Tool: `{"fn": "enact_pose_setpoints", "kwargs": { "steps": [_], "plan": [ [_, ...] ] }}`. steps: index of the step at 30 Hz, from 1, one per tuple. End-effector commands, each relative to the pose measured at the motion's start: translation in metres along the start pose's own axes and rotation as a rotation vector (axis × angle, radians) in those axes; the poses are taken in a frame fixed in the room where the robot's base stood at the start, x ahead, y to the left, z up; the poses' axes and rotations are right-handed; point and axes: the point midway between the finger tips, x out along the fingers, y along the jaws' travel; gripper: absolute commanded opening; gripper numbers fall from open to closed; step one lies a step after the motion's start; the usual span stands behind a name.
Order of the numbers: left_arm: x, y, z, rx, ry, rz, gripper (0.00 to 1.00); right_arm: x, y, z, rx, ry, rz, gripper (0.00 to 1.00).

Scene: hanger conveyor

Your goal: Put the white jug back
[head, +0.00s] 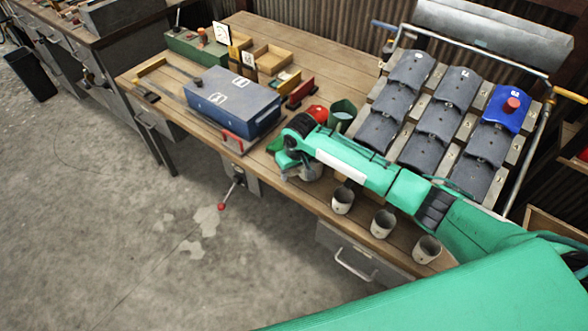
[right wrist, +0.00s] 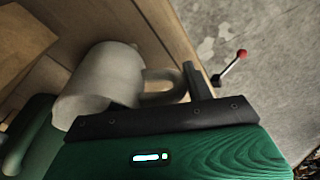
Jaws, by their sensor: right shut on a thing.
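The white jug (right wrist: 105,80) fills the left middle of the right wrist view, with its loop handle (right wrist: 163,84) towards the gripper. My right gripper (right wrist: 190,88) is shut on the jug at the handle side; the exact contact is partly hidden. In the head view the right gripper (head: 291,160) is over the front edge of the wooden workbench (head: 255,165). A greyish part of the jug (head: 308,172) shows beneath it, mostly covered by the wrist. I cannot tell whether the jug touches the bench. My left gripper is not in view.
Three pale cups (head: 342,201) stand in a row along the front edge, beneath my right forearm. A green cup (head: 342,113) and a red item (head: 317,113) are behind the wrist. A blue box (head: 232,100) stands left. A rack of dark panels (head: 432,122) is at right.

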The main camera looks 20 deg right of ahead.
Motion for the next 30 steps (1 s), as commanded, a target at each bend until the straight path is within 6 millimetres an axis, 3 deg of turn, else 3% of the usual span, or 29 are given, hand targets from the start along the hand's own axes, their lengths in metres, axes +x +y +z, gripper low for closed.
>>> {"fn": "enact_pose_setpoints", "kwargs": {
  "steps": [2,3,6,17,20,30],
  "plan": [
    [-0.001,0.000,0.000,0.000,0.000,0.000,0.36,0.001,0.000,0.000,0.000,0.000,0.000,0.09],
    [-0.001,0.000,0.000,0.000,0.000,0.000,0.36,0.002,0.000,0.000,0.000,0.000,0.000,0.54],
    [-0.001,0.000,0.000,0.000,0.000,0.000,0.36,0.002,0.000,0.000,0.000,0.000,0.000,0.73],
    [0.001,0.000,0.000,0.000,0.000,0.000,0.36,-0.002,0.000,0.000,0.000,0.001,0.000,0.73],
    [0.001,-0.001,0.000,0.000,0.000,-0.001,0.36,-0.014,0.001,-0.001,0.000,0.003,0.000,0.73],
    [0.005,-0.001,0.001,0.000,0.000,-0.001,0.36,-0.085,0.000,-0.001,-0.001,0.004,0.000,0.73]
  ]
}}
